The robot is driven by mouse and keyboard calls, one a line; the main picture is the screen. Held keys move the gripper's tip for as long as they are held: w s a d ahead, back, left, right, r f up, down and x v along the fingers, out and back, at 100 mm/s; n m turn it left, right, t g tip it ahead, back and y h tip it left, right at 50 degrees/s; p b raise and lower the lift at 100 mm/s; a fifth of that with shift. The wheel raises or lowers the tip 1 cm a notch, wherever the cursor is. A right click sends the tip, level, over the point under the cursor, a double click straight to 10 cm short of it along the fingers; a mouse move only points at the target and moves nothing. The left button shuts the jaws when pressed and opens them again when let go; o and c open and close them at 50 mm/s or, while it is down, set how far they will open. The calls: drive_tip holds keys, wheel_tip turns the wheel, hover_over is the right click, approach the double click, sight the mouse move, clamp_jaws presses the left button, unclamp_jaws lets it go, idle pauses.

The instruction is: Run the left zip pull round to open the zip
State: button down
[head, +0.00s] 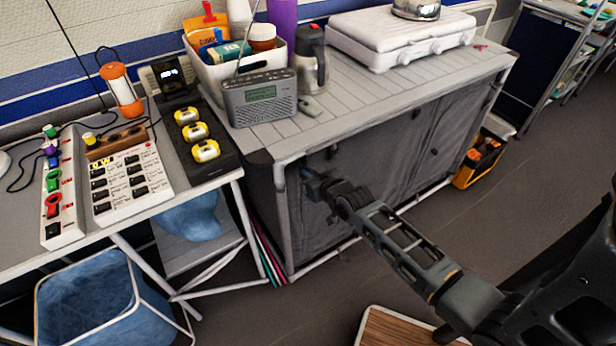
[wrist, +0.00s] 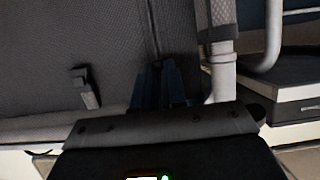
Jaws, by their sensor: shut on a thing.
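The grey fabric-fronted kitchen unit (head: 365,165) stands in the middle of the head view. My gripper (head: 308,176) is at the upper left of its front, close to the pale frame post. In the wrist view, the dark fingers (wrist: 162,72) are shut against the grey fabric (wrist: 60,40), where a dark zip line (wrist: 153,28) meets them. The left zip pull is hidden between the fingers. A separate dark tab (wrist: 86,86) hangs on the fabric to the left in the wrist view.
A radio (head: 259,97), a steel flask (head: 312,58) and a white stove (head: 400,38) stand on the unit's top. A side table (head: 200,165) with control panels stands close at left. An orange toolbox (head: 480,158) is on the floor at right.

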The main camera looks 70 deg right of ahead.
drive_tip(key=shift+r, duration=0.25)
drive_tip(key=c, duration=1.2)
unclamp_jaws()
drive_tip(key=shift+s, duration=0.1)
drive_tip(key=v, duration=0.7)
drive_tip(key=shift+s+a+r, duration=0.1)
drive_tip(key=shift+s+a, duration=0.1)
